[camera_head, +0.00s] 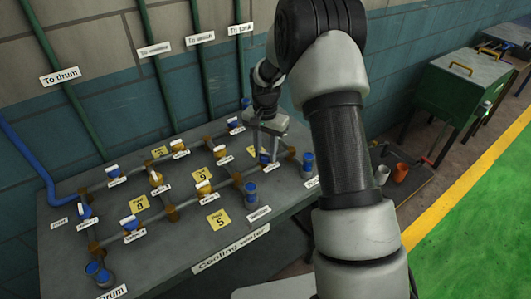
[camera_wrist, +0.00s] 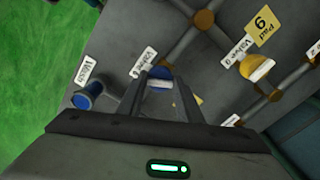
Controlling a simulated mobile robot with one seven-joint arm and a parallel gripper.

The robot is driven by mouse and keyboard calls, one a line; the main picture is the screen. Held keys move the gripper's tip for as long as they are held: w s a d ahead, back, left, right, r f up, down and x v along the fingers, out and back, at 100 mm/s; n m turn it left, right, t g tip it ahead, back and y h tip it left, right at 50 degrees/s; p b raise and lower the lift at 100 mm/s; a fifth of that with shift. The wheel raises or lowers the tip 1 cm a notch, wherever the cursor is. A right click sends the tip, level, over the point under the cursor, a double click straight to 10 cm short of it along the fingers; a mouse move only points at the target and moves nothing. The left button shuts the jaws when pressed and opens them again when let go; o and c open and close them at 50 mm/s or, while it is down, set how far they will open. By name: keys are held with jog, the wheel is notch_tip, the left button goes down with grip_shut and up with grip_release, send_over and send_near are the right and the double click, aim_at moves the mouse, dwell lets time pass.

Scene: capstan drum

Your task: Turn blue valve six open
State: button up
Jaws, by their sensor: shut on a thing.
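The blue valve (camera_wrist: 160,75), with a pale handle across its top, sits on a grey pipe in the wrist view. A white tag (camera_wrist: 143,62) beside it appears to read Valve 6. My gripper (camera_wrist: 160,86) is shut on the valve's handle, with one finger on each side. In the head view my gripper (camera_head: 270,150) reaches down over the right part of the table, and the valve there is mostly hidden by the fingers. The handle looks about crosswise between the fingers; its exact angle to the pipe is hard to tell.
The grey table (camera_head: 160,250) carries several more blue and yellow valves, pipes and yellow pad cards (camera_head: 219,219). A blue-capped stub (camera_wrist: 88,95) stands left of my gripper in the wrist view. A green cabinet (camera_head: 465,95) stands at the right, near cups (camera_head: 400,173) on a low tray.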

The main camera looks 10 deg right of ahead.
aim_at(266, 153)
jog(key=n, duration=0.6)
jog(key=shift+n+b, duration=0.3)
jog(key=shift+b, duration=0.1)
jog(key=n, duration=0.5)
jog(key=shift+n, duration=0.3)
jog(key=o, duration=1)
jog(key=shift+o, duration=0.2)
notch_tip(266, 153, up, 18)
jog(key=shift+f, duration=0.25)
